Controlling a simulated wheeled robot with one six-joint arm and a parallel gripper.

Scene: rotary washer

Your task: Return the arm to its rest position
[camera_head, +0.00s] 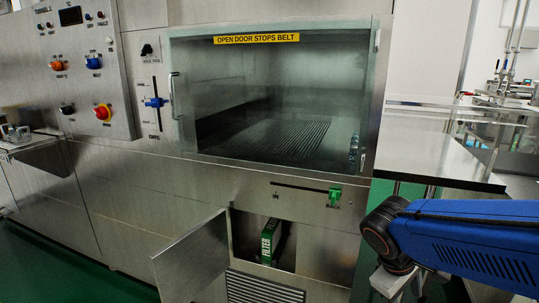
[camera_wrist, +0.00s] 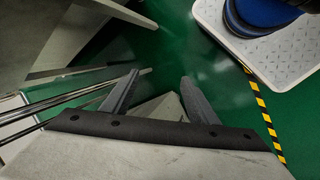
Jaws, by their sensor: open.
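My blue arm (camera_head: 455,240) reaches in from the right edge in the head view, low beside the washer. Its dark wrist joint is by the machine's right front corner. My gripper (camera_wrist: 160,85) shows in the wrist view with two dark fingers apart and nothing between them. Green floor and a pale grey surface lie beyond the fingertips. In the head view the fingers cannot be made out.
The steel washer (camera_head: 130,170) fills the left and middle. Its low hatch door (camera_head: 192,262) stands open, showing a green filter box (camera_head: 270,241). A glass door (camera_head: 280,95) covers the belt. A steel table (camera_head: 430,158) stands right. Yellow-black tape (camera_wrist: 264,112) marks the floor.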

